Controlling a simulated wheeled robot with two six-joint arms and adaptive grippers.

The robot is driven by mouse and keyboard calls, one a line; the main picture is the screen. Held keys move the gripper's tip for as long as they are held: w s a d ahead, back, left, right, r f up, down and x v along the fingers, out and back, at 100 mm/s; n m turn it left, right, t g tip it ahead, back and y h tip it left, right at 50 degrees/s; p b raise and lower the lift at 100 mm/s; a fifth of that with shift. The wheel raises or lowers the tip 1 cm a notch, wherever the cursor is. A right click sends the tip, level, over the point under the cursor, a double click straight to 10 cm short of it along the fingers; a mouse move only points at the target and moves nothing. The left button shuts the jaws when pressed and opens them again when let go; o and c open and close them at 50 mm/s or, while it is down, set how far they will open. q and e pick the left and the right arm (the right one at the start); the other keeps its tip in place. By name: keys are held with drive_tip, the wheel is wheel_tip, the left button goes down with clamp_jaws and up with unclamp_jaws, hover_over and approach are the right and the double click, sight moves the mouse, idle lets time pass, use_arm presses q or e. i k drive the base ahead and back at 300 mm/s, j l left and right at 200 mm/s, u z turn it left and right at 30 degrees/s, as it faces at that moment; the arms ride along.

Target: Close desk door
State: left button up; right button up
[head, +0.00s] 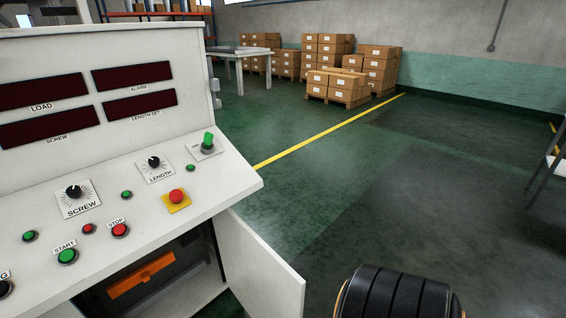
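The white control desk (215,150) fills the left of the head view. Its white door (266,268) hangs open below the sloped panel, swung out toward the lower middle of the picture. The opening shows a dark inside with an orange part (142,276). The door's lower part is cut off by the bottom edge of the picture. A black rounded part, likely a link of my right arm, shows at the bottom right, apart from the door. Neither gripper is in view.
The desk panel carries knobs, a red stop button (120,230) and a yellow-based red button (176,197). The green floor (330,190) right of the desk is clear. Stacked boxes (340,85) stand far back. A table edge (553,168) shows at the right.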

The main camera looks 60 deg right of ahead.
sight(266, 287)
drive_tip(key=l, duration=0.5)
drive_tip(key=k+l+u, duration=0.1)
drive_tip(key=l, duration=0.35)
drive_tip(key=k+l, duration=0.1)
drive_tip(key=l, duration=0.85)
drive_tip(key=k+l+u, duration=0.1)
drive_tip(key=l, duration=0.8)
